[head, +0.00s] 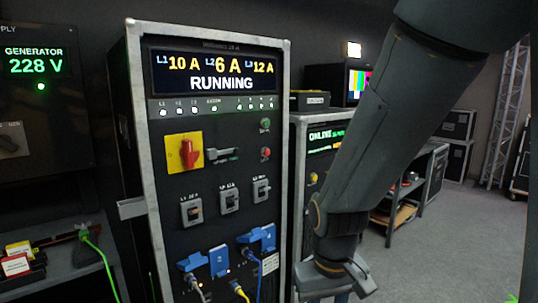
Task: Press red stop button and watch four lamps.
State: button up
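A grey cabinet (136,90) has a display (215,72) reading L1 10 A, L2 6 A, L3 12 A and RUNNING. A small red button (265,154) sits on the right of the panel, below a green button (265,124). My arm hangs right of the cabinet. Its wrist is at the bottom edge; no fingertips show.
A yellow plate with a red rotary handle (188,154) is left of the buttons. Breakers (229,200) and blue sockets with plugged cables (261,238) are below. A generator panel (36,67) reads 228 V at left. Another rack and bench stand behind my arm; floor is clear at right.

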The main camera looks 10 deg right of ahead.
grip_shut()
dwell(1.8)
